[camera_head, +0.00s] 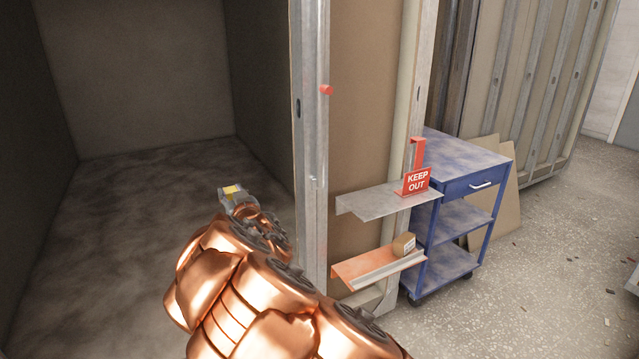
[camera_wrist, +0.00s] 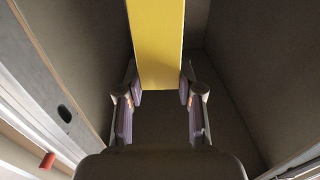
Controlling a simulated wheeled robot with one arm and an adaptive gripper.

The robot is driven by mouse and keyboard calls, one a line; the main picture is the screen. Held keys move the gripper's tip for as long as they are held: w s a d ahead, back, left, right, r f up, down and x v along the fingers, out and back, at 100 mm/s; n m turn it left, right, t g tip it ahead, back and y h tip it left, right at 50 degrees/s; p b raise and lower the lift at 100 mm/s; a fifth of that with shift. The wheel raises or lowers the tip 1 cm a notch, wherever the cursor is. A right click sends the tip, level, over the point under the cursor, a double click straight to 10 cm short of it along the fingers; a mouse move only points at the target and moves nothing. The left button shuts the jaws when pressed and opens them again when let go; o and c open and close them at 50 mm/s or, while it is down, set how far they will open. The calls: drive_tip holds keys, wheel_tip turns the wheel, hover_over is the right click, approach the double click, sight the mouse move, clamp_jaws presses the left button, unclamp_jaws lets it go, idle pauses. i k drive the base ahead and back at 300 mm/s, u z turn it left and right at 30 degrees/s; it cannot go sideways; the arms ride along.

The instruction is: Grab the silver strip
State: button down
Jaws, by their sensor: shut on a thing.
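My gripper (camera_head: 238,197) is inside the open pod, left of the metal stud, with its fingers around a yellow strip (camera_head: 233,189). In the wrist view the yellow strip (camera_wrist: 158,40) runs up out of the top edge from between the fingertips (camera_wrist: 160,92). Its far end is out of frame. A thin silver strip (camera_head: 388,269) lies along the front of the lower orange shelf (camera_head: 350,268), beside a small brown box (camera_head: 404,244). My gripper is well to the left of that shelf and apart from it.
An upper grey shelf (camera_head: 372,204) bears a red KEEP OUT sign (camera_head: 416,181). The metal stud (camera_head: 311,130) with a red knob (camera_head: 327,90) stands between my gripper and the shelves. A blue cart (camera_head: 470,185) stands behind them. The pod floor (camera_head: 130,230) is clear.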

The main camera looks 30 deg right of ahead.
sight(381, 273)
drive_tip(key=k, duration=0.5)
drive_tip(key=u, duration=1.35)
drive_tip(key=i, duration=1.15)
drive_tip(key=z, duration=2.4)
